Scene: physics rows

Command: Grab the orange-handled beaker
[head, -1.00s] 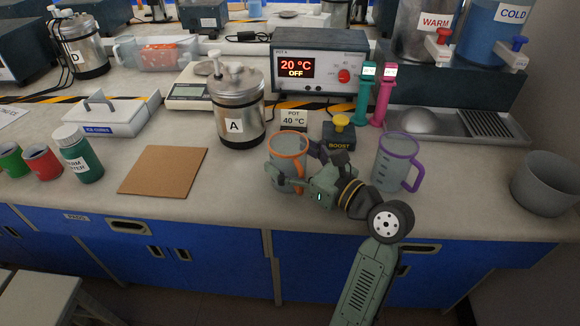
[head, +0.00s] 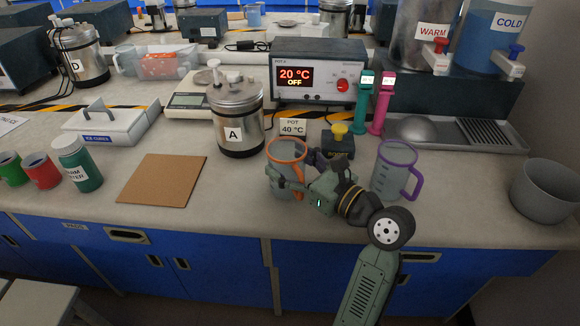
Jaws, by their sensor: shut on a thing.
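The orange-handled beaker (head: 287,153) is a grey, see-through cup with an orange rim and handle. It stands upright near the front of the counter, right of the metal pot A. My gripper (head: 291,178) reaches it from the right and is shut on it. One finger shows across its front; part of its lower right side and handle is hidden behind the gripper. From this view I cannot tell whether the beaker's base touches the counter.
A purple-handled beaker (head: 396,171) stands close to the right of my wrist. Pot A (head: 237,120) is behind left, and the yellow-knobbed boost box (head: 338,143) is just behind. A brown board (head: 162,179) lies left. A grey bowl (head: 545,190) is far right.

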